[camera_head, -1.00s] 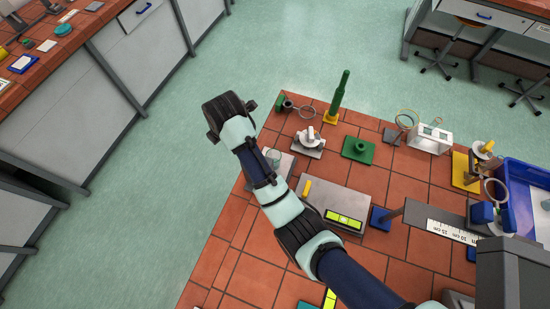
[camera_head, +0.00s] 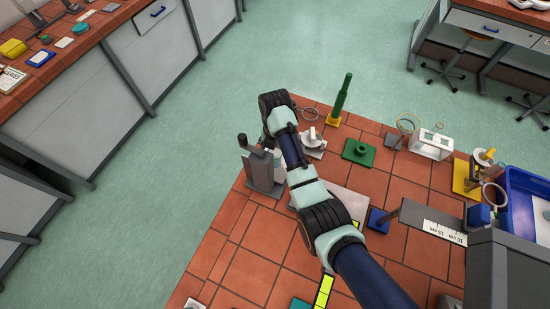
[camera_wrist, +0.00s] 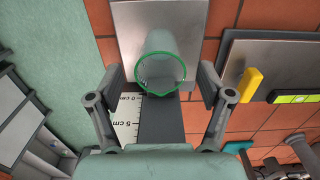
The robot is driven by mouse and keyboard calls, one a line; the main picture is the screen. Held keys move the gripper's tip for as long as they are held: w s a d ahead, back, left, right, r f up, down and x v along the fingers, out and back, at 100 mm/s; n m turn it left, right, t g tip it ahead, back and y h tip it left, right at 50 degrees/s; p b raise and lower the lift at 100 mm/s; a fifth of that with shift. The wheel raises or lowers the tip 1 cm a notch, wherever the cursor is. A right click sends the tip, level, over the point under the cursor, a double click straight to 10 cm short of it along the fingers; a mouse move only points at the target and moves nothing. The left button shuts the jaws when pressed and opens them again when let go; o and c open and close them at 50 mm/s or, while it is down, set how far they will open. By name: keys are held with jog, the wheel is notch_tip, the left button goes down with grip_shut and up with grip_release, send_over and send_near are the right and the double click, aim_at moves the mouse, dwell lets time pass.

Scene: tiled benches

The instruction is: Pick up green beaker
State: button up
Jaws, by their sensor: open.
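The green beaker (camera_wrist: 163,60) is clear glass with a green rim. In the wrist view it stands on a square metal plate (camera_wrist: 196,22), its open mouth facing the camera. My gripper (camera_wrist: 161,82) is open, one finger to the left and one to the right of the beaker in the picture. Clear gaps show on both sides, and the gripper holds nothing. I cannot tell how far down the fingers are beside the glass.
A ruler (camera_wrist: 124,122) shows left of centre.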

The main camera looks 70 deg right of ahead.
notch_tip(320, 180, down, 5)
jog(key=shift+a+r, duration=0.1)
jog(key=c, duration=1.2)
jog(key=shift+c, duration=0.3)
jog(key=shift+r, duration=0.1)
notch_tip(320, 180, up, 20)
jog(key=p, duration=0.9)
jog(key=shift+p, duration=0.4)
